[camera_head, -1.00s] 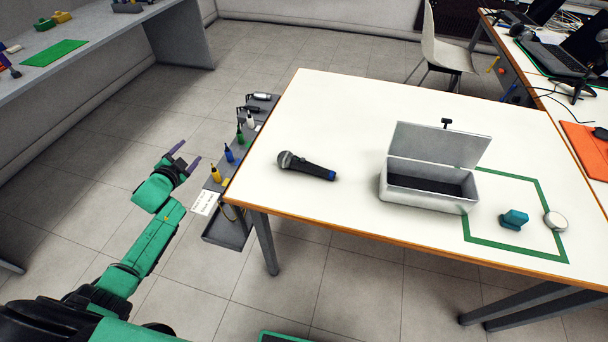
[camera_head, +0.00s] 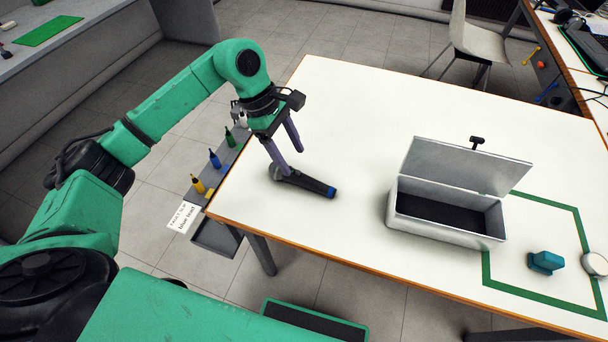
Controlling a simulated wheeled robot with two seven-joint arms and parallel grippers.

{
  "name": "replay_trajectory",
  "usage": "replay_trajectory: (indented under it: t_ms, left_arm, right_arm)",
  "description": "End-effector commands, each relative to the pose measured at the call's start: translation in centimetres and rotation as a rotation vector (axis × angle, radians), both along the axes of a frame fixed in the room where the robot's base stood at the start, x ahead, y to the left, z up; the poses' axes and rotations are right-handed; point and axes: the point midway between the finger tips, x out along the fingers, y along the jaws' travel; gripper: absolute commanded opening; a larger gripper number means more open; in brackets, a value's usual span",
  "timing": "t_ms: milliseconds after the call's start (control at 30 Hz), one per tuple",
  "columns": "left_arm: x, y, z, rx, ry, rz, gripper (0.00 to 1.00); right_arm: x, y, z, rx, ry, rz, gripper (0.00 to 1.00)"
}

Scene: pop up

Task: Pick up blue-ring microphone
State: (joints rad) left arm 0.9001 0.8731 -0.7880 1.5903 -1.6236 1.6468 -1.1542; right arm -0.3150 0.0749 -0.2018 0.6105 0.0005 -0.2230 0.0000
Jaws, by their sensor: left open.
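The blue-ring microphone (camera_head: 312,184) lies on the white table near its left end. Its head points left and its blue ring is at the right end of the dark handle. My left gripper (camera_head: 291,162) is over the table, fingers pointing down and spread apart, empty. One fingertip is close to the microphone's head and covers part of it in this view; the other is farther back. I cannot tell whether the fingers touch it. My right gripper is not in view.
An open silver box (camera_head: 447,213) with its lid up stands right of the microphone. A teal block (camera_head: 545,262) and a white round object (camera_head: 594,264) lie near a green taped outline. A side rack with several bottles (camera_head: 214,158) is at the table's left edge.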

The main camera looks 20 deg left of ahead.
Motion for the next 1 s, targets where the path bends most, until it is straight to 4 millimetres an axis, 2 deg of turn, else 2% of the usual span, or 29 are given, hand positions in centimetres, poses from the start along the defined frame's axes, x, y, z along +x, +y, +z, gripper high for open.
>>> replay_trajectory:
  t_ms: [233, 400, 633, 667, 700, 833, 1000]
  left_arm:
    - [-0.4, -1.3, -3.2, -0.003, 0.004, 0.0, 0.72]
    - [-0.6, -2.4, -6.2, -0.004, 0.002, 0.001, 0.72]
    - [-0.6, -2.6, -6.7, -0.003, -0.001, 0.002, 0.72]
    - [-0.6, -2.6, -6.7, -0.003, -0.001, 0.003, 0.64]
    - [-0.6, -2.6, -6.7, -0.003, -0.001, 0.003, 0.49]
    - [-0.6, -2.6, -6.7, -0.003, -0.001, 0.003, 0.0]
    - [-0.5, -2.6, -6.6, -0.004, -0.001, 0.003, 0.0]
  right_arm:
    - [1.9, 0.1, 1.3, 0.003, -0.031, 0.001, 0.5]
    - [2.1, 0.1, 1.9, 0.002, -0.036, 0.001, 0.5]
    - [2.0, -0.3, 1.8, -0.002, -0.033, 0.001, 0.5]
    - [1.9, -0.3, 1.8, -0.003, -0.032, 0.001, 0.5]
    - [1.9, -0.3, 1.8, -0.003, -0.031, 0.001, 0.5]
    - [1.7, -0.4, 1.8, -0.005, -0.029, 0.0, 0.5]
    - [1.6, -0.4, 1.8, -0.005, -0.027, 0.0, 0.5]
